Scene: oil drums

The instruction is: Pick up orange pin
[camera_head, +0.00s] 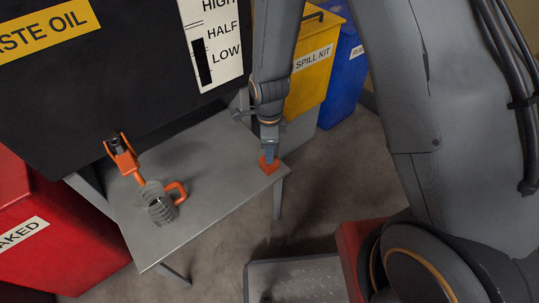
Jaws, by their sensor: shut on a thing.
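The orange pin (269,165) shows as a small orange block at the tip of my gripper (269,154). My gripper points down and is shut on the pin; its fingers hide part of it. The pin is at the right corner of the grey metal table (225,165). I cannot tell whether it touches the tabletop or is just above it.
Red (45,230), yellow (315,65) and blue (345,75) containers stand around. The table's middle is clear.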

